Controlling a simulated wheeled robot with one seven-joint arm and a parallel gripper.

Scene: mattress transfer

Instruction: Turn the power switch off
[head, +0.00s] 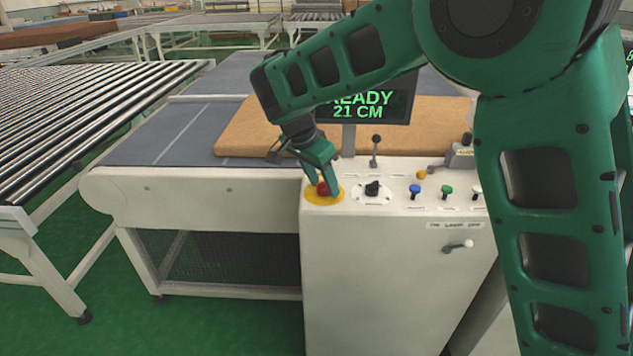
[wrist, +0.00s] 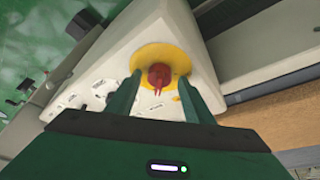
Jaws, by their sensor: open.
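The white control cabinet (head: 400,270) stands in front of the conveyor. On its top are a red mushroom button (head: 322,188) on a yellow disc, a black rotary knob (head: 372,188), and blue (head: 414,191), green (head: 446,192) and white (head: 476,192) buttons. My gripper (head: 325,182) points down at the red button, open. In the wrist view the red button (wrist: 160,76) lies just beyond and between the fingertips (wrist: 160,92); contact is unclear.
A display (head: 372,105) on a post reads "21 CM", its upper line partly hidden by my arm. A black-knobbed lever (head: 375,150) rises behind the rotary knob. A tan mattress (head: 245,135) lies on the grey conveyor (head: 150,145). A roller table (head: 90,95) is at left.

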